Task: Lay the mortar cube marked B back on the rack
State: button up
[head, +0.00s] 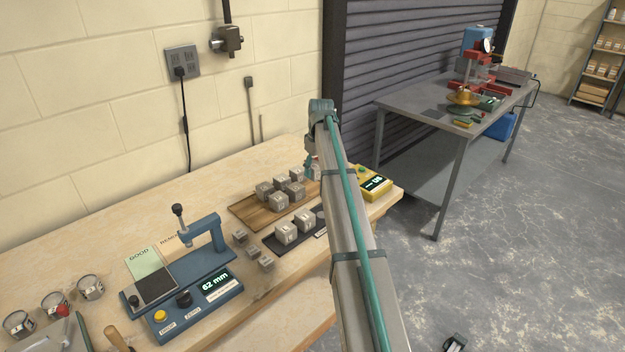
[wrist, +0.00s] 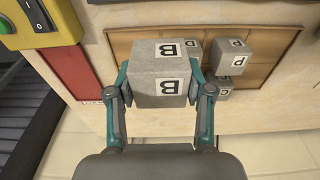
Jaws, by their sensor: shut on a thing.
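My gripper (wrist: 158,88) is shut on the grey mortar cube marked B (wrist: 158,73), with one teal finger on each side. Two faces with B labels show in the wrist view. The cube covers part of the left end of the wooden rack (wrist: 276,46); I cannot tell its height above it. In the head view the rack (head: 244,212) lies on the bench with several grey cubes (head: 280,199) on it. My arm hides most of my gripper and the held cube there. A cube marked P (wrist: 231,56) stands on the rack, right of the held cube.
A yellow box with a display (head: 374,183) stands right of the rack. A dark tray with cubes (head: 286,233) lies in front. Small cubes (head: 253,252) and a blue gauge (head: 185,285) are nearer. A red strip (wrist: 66,65) is left of the held cube.

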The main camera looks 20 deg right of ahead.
jog(key=p, duration=0.2)
send_over(311, 188)
notch_tip(311, 188, down, 6)
jog(key=shift+s+d+f, duration=0.1)
jog(key=shift+s+f, duration=0.05)
jog(key=shift+f, duration=0.1)
jog(key=shift+f+p, duration=0.35)
jog(key=shift+f, duration=1.3)
jog(key=shift+f, duration=0.1)
jog(key=o, duration=1.4)
jog(key=r+b, duration=0.1)
jog(key=r, duration=0.3)
jog(key=s+r, duration=0.1)
jog(key=r, duration=0.3)
jog(key=r+b, duration=0.1)
jog(key=r, duration=0.3)
jog(key=shift+s+d+r+b, duration=0.1)
jog(key=shift+s+d+b, duration=0.1)
jog(key=shift+d+b, duration=0.1)
